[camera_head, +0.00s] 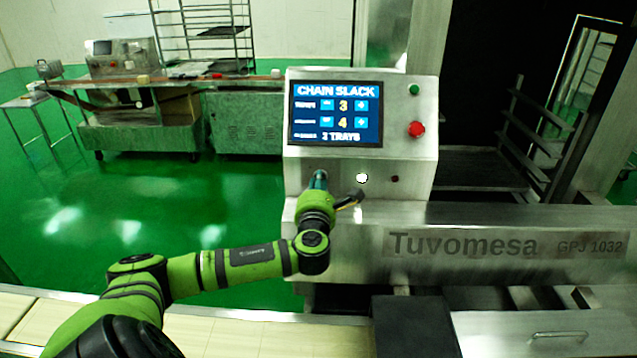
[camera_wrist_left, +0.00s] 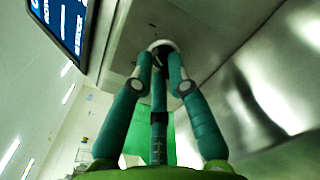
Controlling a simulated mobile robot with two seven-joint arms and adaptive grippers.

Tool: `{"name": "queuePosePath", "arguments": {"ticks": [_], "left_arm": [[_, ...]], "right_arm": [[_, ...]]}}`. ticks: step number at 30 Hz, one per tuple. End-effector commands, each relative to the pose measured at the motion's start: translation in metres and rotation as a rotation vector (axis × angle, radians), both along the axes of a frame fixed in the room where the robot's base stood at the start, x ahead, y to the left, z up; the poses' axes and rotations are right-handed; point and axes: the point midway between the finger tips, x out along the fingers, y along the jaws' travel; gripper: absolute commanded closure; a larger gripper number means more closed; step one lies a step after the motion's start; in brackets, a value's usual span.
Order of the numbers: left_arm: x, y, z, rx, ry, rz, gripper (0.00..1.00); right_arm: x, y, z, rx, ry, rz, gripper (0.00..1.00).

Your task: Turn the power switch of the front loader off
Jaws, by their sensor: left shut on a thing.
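The front loader's control panel (camera_head: 300,160) is a steel box with a lit screen (camera_head: 335,112). The lower row of controls on its face is partly covered by my left gripper (camera_head: 319,178), whose teal fingers reach up against the left part of that row. In the left wrist view, the fingers (camera_wrist_left: 160,58) close around a small round switch with a pale rim (camera_wrist_left: 160,44) on the panel face. The switch's turn position is hidden between the fingertips. My right gripper is not in view.
A green button (camera_head: 414,90) and a red knob (camera_head: 416,130) sit right of the screen. A white round control (camera_head: 362,178) and a small dark one (camera_head: 395,179) are right of my gripper. The Tuvomesa machine body (camera_head: 480,215) juts out below the panel. Green floor lies open left.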

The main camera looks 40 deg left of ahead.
Motion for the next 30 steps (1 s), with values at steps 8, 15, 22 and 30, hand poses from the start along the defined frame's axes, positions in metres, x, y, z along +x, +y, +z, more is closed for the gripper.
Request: {"name": "queuePosePath", "arguments": {"ticks": [8,15,22,30], "left_arm": [[-0.0005,-0.0001,-0.0007,-0.196,-0.162,0.000,1.00],[-0.0007,0.0003,-0.0023,-0.371,-0.310,0.000,1.00],[-0.0008,0.0006,-0.0032,-0.537,-0.452,0.001,1.00],[-0.0007,0.0005,-0.0044,-0.733,-0.618,0.000,1.00]], "right_arm": [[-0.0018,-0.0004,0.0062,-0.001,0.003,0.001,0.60],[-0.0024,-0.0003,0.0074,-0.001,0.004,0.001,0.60],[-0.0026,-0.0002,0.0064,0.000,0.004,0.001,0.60],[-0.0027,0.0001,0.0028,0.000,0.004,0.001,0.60]]}}
